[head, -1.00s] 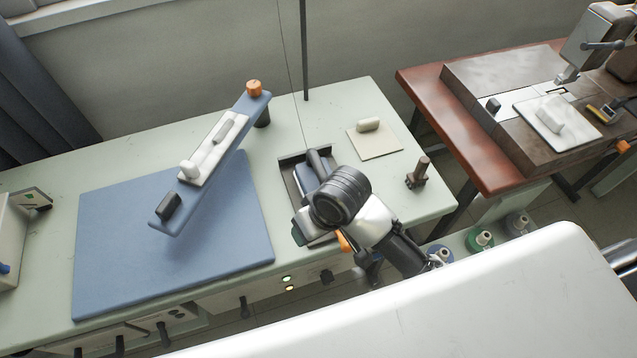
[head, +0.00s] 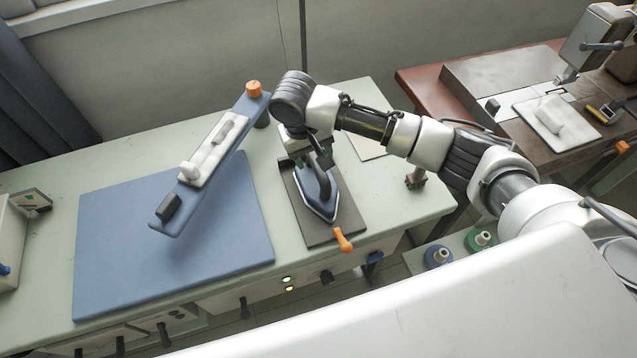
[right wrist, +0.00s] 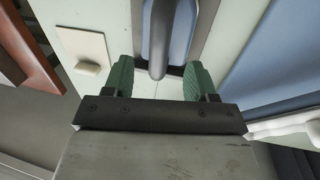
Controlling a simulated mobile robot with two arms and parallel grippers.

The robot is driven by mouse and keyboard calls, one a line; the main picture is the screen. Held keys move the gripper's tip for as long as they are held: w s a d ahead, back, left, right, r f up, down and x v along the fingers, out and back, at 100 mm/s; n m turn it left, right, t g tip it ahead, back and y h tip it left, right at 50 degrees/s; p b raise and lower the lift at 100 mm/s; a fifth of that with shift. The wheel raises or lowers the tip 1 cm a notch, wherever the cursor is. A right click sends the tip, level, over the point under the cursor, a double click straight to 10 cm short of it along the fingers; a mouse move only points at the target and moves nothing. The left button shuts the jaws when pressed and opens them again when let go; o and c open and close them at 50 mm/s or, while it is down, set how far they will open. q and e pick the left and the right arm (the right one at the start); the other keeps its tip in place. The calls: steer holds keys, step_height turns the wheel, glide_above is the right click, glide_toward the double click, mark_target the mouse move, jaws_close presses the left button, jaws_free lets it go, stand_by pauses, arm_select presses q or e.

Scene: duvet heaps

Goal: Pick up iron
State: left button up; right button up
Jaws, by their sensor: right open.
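The iron (head: 316,192), blue-grey with a dark handle, lies on a dark rest plate (head: 345,224) on the pale green table. Its tip points toward the table's front edge. My right gripper (head: 318,150) is over the rear end of the iron, reaching in from the right. In the right wrist view my right gripper (right wrist: 158,82) has its green fingers apart, with the end of the iron's handle (right wrist: 158,58) in the gap between them. Whether the fingers touch it cannot be told. My left gripper is not in view.
A blue mat (head: 170,250) lies left of the iron. A slanted blue board (head: 168,222) with a white block stands above it. An orange handle (head: 342,240) sticks out at the plate's front. A beige pad (right wrist: 80,50) with a small knob lies beside the plate.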

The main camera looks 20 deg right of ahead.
mark_target(319, 168)
steer(key=shift+s+d+f+p, duration=0.1)
steer(key=shift+d+f+p, duration=0.15)
steer(key=shift+f, duration=0.8)
steer(key=shift+w+d+f+p, duration=0.1)
steer(key=shift+d+f, duration=0.1)
steer(key=shift+f, duration=0.8)
steer(key=shift+s+d+f+p, duration=0.1)
steer(key=shift+d+f+p, duration=0.15)
steer(key=shift+f, duration=0.8)
jaws_close()
steer(key=shift+r, duration=0.1)
